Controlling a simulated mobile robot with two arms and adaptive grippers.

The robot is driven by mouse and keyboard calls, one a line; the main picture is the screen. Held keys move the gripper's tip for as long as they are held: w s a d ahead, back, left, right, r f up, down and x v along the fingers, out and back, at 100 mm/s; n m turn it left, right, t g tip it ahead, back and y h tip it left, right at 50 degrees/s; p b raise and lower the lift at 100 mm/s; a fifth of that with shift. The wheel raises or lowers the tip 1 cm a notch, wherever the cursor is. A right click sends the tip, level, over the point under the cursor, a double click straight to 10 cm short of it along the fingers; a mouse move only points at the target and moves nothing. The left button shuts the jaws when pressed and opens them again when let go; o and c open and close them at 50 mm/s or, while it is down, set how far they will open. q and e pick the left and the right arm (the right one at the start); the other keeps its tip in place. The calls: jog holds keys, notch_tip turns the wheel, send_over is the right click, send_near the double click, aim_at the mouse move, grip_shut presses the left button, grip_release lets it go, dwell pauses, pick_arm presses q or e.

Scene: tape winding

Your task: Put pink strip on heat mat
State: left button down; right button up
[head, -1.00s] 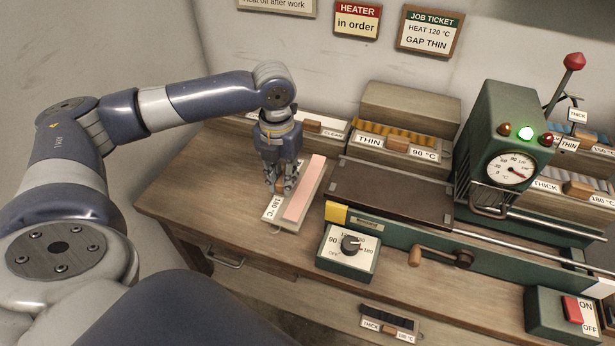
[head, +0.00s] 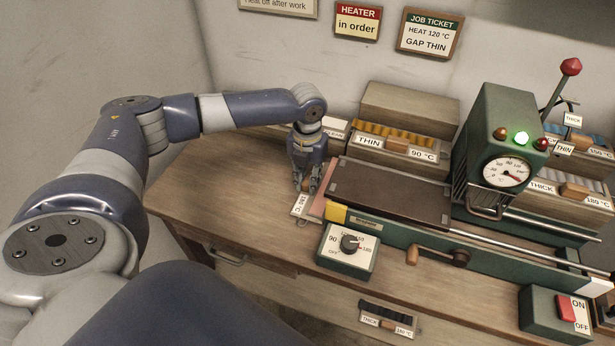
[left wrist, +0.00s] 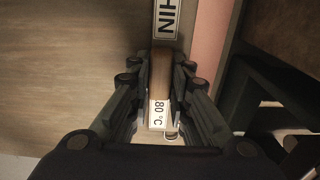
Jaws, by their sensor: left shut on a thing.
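My left gripper (head: 306,188) is shut on the wooden handle (left wrist: 160,80) of a pale strip holder (head: 300,208). The holder's label reads THIN at one end and a partly covered "80 °C" at the other. The pink strip (head: 319,207) lies along the holder's right side. It also shows in the left wrist view (left wrist: 210,35). The heat mat (head: 390,192), a dark brown plate on the green machine, is just right of the strip. I cannot tell whether the holder is lifted off the bench. My right gripper is not in view.
The green machine has a dial box (head: 346,250), a crank (head: 437,256) and a gauge tower (head: 500,150) with a lit green lamp. Labelled trays (head: 400,145) stand behind the mat. The bench's left part (head: 210,190) is clear.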

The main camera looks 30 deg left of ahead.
pick_arm(q)
jog(key=c, duration=1.5)
grip_release()
jog(key=shift+f, duration=0.1)
